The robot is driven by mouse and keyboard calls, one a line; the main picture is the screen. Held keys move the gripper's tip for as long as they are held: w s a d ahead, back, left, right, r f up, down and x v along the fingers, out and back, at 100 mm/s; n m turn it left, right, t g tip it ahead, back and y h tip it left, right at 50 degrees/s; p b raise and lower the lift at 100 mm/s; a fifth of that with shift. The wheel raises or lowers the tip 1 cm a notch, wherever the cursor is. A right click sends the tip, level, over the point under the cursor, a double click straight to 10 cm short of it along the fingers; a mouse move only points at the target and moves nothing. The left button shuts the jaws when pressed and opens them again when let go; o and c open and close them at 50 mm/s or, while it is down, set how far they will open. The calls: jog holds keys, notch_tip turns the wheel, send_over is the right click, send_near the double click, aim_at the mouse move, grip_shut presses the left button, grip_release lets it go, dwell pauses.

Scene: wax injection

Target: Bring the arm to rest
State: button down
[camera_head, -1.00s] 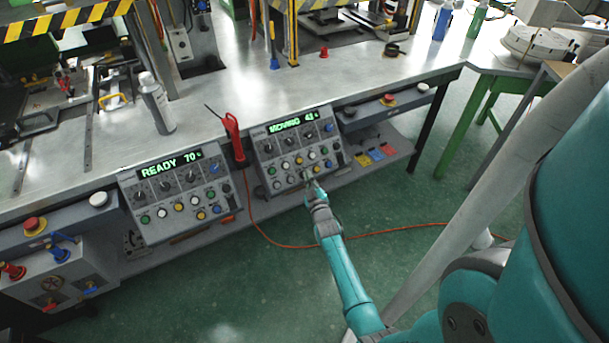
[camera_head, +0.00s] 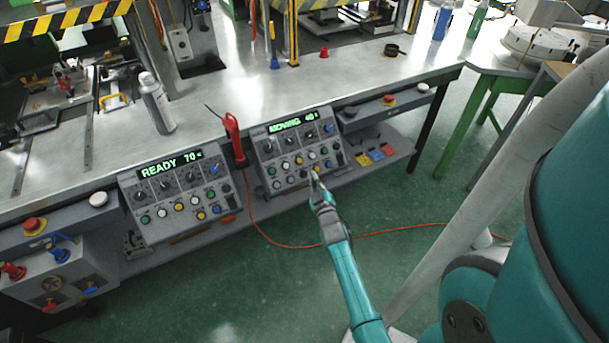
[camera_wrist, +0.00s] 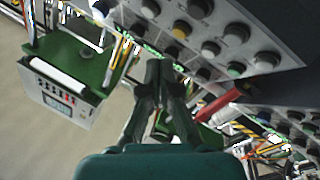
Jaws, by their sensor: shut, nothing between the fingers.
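My gripper (camera_head: 316,181) is shut and empty in the head view. Its tip is close to the lower edge of the right control panel (camera_head: 268,178), whose display reads MOVING. I cannot tell from the head view whether the tip touches the panel.
A left control panel (camera_head: 180,222) reads READY 70. A red-handled tool (camera_head: 233,138) stands between the panels. An orange cable (camera_head: 290,246) runs over the open green floor. A can (camera_head: 156,104) stands on the metal bench (camera_head: 215,105).

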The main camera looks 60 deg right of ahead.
dwell(0.4)
jog(key=s+a+f+n+t+y, duration=0.1)
jog(key=s+a+y, duration=0.3)
jog(key=a, duration=1)
jog(key=s+a+t+y, duration=0.15)
jog(key=s+a, duration=0.45)
jog(key=a, duration=0.8)
jog(key=s+a+r+n+y, duration=0.1)
jog(key=s+a+r+y, duration=0.6)
jog(key=s+a+r, duration=0.8)
jog(key=s+r+g, duration=0.1)
jog(key=s, duration=0.3)
jog(key=shift+a+n+y, duration=0.25)
jog(key=shift+n+y, duration=0.1)
jog(key=shift+n, duration=0.05)
